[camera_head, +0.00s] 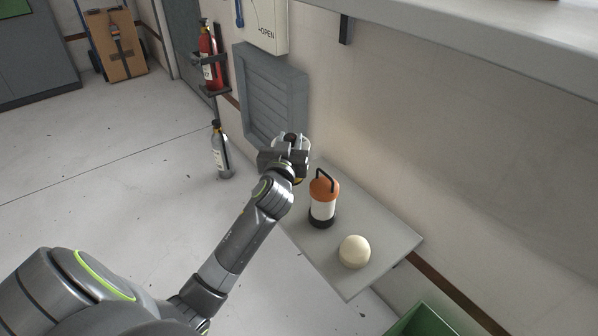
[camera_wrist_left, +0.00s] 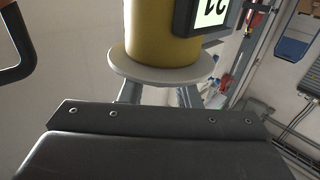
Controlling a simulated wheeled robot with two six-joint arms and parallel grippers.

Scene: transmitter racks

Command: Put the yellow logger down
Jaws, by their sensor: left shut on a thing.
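The yellow logger (camera_wrist_left: 160,35) fills the upper middle of the left wrist view. It is a yellow cylinder with a pale disc (camera_wrist_left: 165,70) at one end and a lit display (camera_wrist_left: 211,12) reading upside down. My left gripper (camera_head: 290,150) is shut on the logger; its grey fingers show beside the disc in the wrist view (camera_wrist_left: 160,96). In the head view the gripper is at the far end of a grey wall shelf (camera_head: 345,275), and the arm hides most or all of the logger. Whether the logger touches the shelf cannot be told. My right gripper is not in view.
An orange and white lantern (camera_head: 323,200) with a black handle stands on the shelf close to my gripper. A cream dome (camera_head: 354,252) sits nearer the front. Bare shelf lies around them. A grey bottle (camera_head: 220,150) and a red extinguisher (camera_head: 210,60) are to the left.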

